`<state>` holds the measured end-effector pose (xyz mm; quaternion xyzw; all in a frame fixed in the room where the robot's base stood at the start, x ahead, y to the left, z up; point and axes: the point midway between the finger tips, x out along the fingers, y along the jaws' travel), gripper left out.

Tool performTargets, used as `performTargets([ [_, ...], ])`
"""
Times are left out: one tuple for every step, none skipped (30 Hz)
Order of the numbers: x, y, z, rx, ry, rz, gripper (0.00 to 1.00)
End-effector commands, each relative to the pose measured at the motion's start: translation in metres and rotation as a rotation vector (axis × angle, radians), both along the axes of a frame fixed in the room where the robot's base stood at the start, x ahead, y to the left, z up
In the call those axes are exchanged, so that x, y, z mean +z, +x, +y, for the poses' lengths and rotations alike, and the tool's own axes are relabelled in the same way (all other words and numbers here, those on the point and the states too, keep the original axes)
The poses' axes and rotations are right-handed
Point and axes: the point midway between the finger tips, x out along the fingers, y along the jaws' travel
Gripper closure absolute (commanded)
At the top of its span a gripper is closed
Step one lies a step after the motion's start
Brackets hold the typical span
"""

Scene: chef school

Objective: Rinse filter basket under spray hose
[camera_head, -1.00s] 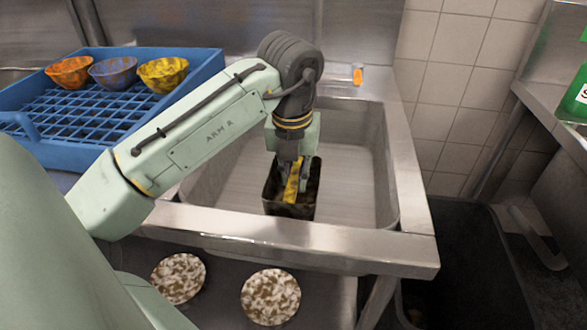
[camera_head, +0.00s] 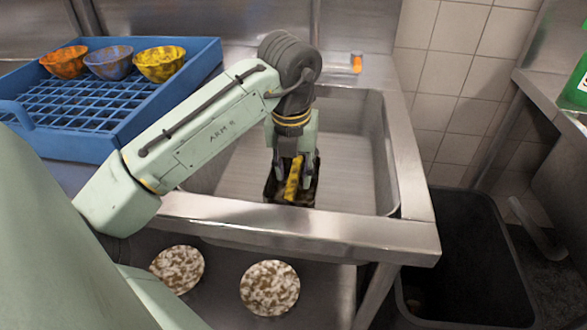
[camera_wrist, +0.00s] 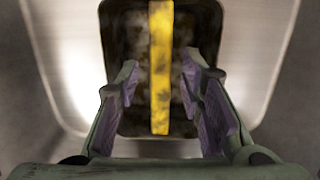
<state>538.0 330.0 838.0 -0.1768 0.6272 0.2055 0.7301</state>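The filter basket (camera_head: 307,192) is a dark, stained box with a yellow handle bar (camera_head: 292,180). It is inside the metal sink (camera_head: 345,160), close behind the front rim, which hides its lower edge. In the wrist view the basket (camera_wrist: 137,65) is straight ahead, with the yellow bar (camera_wrist: 160,75) running down its middle. My gripper (camera_head: 294,172) is over the basket. Its fingers (camera_wrist: 160,85) are apart on both sides of the bar, with visible gaps. I cannot make out a spray hose.
A blue rack (camera_head: 80,110) with orange, blue and yellow bowls stands left of the sink. Two speckled round items (camera_head: 270,288) lie below the sink front. A small orange-capped item (camera_head: 357,64) is on the back ledge. A dark bin (camera_head: 465,260) stands at the right.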

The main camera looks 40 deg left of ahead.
Motion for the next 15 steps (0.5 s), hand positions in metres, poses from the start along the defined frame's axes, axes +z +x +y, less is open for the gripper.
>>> performTargets([
  [0.000, 0.000, 0.000, 0.000, 0.000, 0.000, 0.60],
  [0.000, 0.000, 0.000, 0.000, 0.000, 0.000, 0.60],
  [0.000, 0.000, 0.000, 0.000, 0.000, 0.000, 0.60],
  [0.000, 0.000, 0.000, 0.000, 0.000, 0.000, 0.60],
  [0.000, 0.000, 0.000, 0.000, 0.000, 0.000, 0.60],
  [0.000, 0.000, 0.000, 0.000, 0.000, 0.000, 0.60],
  [0.000, 0.000, 0.000, 0.000, 0.000, 0.000, 0.60],
  [0.000, 0.000, 0.000, 0.000, -0.001, 0.001, 0.60],
  [0.000, 0.000, 0.000, 0.000, -0.001, 0.001, 0.60],
  [0.001, 0.000, 0.000, 0.000, -0.001, 0.001, 0.60],
  [0.002, 0.000, 0.000, 0.000, 0.000, 0.000, 0.60],
  [0.005, 0.000, -0.001, 0.000, 0.000, -0.001, 0.60],
  [0.007, 0.000, -0.001, 0.000, 0.000, -0.001, 0.60],
  [0.011, -0.001, -0.001, -0.001, -0.001, 0.000, 0.60],
  [0.017, -0.001, -0.002, -0.001, -0.001, -0.003, 0.60],
])
